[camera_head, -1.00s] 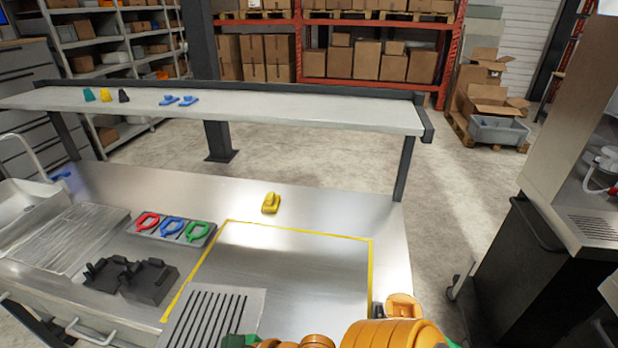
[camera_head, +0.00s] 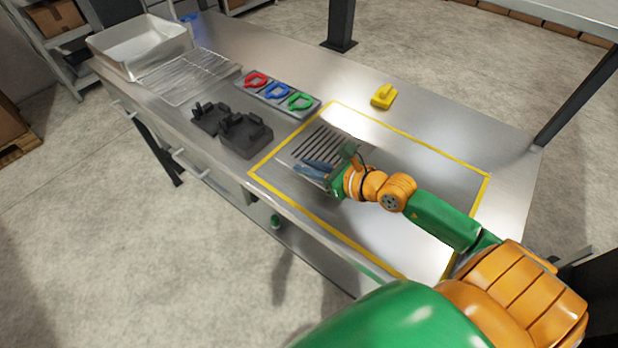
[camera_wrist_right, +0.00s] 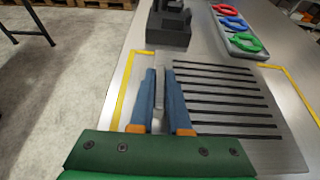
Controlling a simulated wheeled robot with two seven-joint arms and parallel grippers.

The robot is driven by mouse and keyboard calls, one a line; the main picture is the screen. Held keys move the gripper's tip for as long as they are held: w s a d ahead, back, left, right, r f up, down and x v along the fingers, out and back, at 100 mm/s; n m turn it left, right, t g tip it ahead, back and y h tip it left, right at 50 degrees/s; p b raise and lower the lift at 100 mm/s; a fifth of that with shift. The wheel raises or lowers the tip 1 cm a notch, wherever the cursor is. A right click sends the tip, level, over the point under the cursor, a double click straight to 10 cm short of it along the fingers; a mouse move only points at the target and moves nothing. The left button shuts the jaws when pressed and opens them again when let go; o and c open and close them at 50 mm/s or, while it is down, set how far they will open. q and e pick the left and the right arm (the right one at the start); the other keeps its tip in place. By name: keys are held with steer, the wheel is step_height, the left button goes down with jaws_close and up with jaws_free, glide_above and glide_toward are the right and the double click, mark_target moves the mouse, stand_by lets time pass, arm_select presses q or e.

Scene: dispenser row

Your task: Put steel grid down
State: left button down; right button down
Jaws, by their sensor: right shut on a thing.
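The steel grid (camera_head: 320,146) is a flat grey plate with dark parallel slots. It is at the left part of the yellow-outlined area (camera_head: 404,137) on the steel counter. My right gripper (camera_head: 312,170) is shut on the grid's near edge. In the right wrist view the blue fingers (camera_wrist_right: 165,85) pinch a thin grey part of it, and the slotted plate (camera_wrist_right: 228,95) extends to the right. I cannot tell whether its underside touches the counter. My left gripper is not in view.
Black holders (camera_head: 245,134) stand left of the outline. A tray (camera_head: 277,93) with red, blue and green rings lies behind them. A yellow object (camera_head: 383,96) sits beyond the back line. A wire rack (camera_head: 187,76) and sink (camera_head: 142,46) are farther left. The outline's right part is clear.

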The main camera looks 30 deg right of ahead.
mark_target(307, 184)
steer(key=f, duration=0.2)
steer(key=f+b, duration=0.1)
steer(key=shift+w+d+f, duration=0.1)
steer(key=shift+w+f, duration=0.1)
steer(key=shift+f, duration=0.2)
steer(key=shift+w+d, duration=0.1)
steer(key=shift+f, duration=0.1)
steer(key=shift+f, duration=0.15)
steer(key=c, duration=0.9)
jaws_free()
steer(key=shift+r, duration=0.2)
